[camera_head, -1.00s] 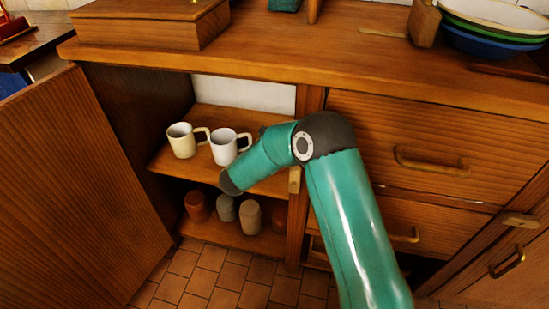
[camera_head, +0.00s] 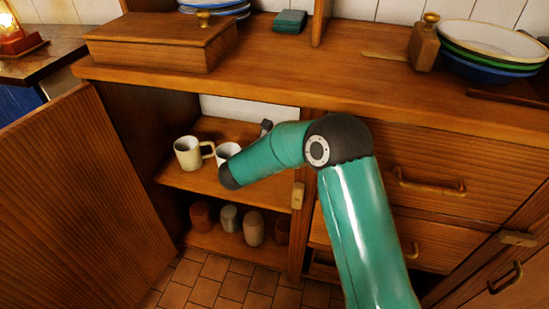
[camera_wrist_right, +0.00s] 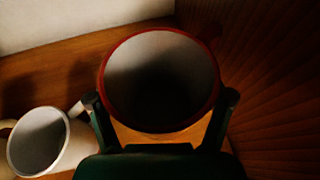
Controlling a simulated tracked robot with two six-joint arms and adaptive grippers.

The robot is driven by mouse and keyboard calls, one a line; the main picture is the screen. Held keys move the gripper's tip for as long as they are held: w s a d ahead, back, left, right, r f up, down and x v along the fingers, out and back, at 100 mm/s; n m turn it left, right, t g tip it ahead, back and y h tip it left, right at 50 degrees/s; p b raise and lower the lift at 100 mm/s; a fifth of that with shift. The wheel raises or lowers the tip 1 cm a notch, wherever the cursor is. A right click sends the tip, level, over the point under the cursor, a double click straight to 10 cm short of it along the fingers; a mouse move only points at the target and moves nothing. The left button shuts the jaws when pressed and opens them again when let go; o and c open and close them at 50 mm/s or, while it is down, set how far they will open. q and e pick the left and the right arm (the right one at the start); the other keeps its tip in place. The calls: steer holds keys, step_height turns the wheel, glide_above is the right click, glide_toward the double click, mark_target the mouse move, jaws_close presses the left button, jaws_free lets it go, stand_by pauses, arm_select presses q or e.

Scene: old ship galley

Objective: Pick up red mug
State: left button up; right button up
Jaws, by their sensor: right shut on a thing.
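The red mug (camera_wrist_right: 160,122) shows in the right wrist view as a round red rim with a pale inside. It stands between the two fingers of my right gripper (camera_wrist_right: 162,106), which is shut on it. Its handle is at the upper right, in shadow. My left gripper is in neither view.
A cream mug (camera_head: 188,154) and a white mug (camera_head: 226,153) stand on the upper shelf (camera_head: 180,178), left of my arm. Several jars (camera_head: 253,226) stand on the lower shelf. The open door (camera_head: 75,200) is at left, drawers (camera_head: 430,150) at right.

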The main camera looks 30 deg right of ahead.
step_height(320, 180, up, 4)
steer(key=shift+r+p, duration=0.1)
steer(key=shift+p, duration=0.45)
steer(key=shift+w+a+r, duration=0.15)
steer(key=shift+w+a, duration=0.25)
steer(key=shift+w, duration=0.05)
steer(key=w+a+p, duration=0.4)
steer(key=w+a, duration=0.8)
steer(key=w, duration=0.2)
steer(key=shift+d, duration=0.1)
